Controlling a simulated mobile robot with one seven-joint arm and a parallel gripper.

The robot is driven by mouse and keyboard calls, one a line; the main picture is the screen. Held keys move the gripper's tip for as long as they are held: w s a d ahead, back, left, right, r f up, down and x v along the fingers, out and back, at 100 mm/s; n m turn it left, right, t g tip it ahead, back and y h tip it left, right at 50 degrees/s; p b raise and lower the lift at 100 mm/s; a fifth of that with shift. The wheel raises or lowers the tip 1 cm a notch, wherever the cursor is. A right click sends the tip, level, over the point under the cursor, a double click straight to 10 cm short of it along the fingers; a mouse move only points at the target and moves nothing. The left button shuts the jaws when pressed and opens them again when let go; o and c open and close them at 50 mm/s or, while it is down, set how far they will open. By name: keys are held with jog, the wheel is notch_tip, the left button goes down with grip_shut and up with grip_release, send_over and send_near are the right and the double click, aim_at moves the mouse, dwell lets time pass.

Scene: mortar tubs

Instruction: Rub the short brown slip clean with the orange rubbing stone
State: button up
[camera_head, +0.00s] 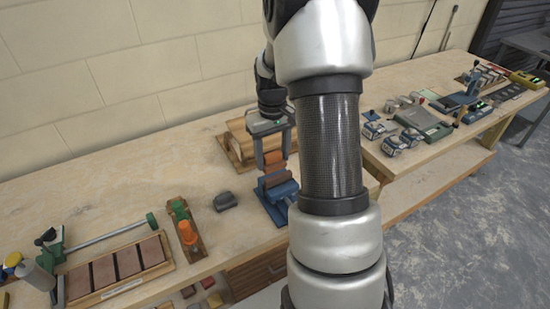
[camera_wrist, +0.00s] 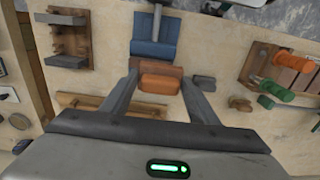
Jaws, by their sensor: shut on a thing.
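The orange rubbing stone (camera_head: 273,159) is a small block held between the fingers of my gripper (camera_head: 273,155). In the wrist view the stone (camera_wrist: 160,84) sits between the two fingertips, with a brown piece showing just beyond it. The short brown slip (camera_head: 278,179) appears to lie in a blue holder (camera_head: 270,208) on the bench, right below the stone. In the wrist view the blue holder (camera_wrist: 155,31) is above the fingertips. I cannot tell whether stone and slip touch. The slip's face is mostly hidden.
A wooden rack (camera_head: 236,151) stands behind the holder. A dark grey block (camera_head: 226,201) lies left of it. Bare bench lies between.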

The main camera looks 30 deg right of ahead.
jog(key=shift+r+p, duration=0.75)
jog(key=shift+r, duration=0.75)
jog(key=shift+f, duration=0.1)
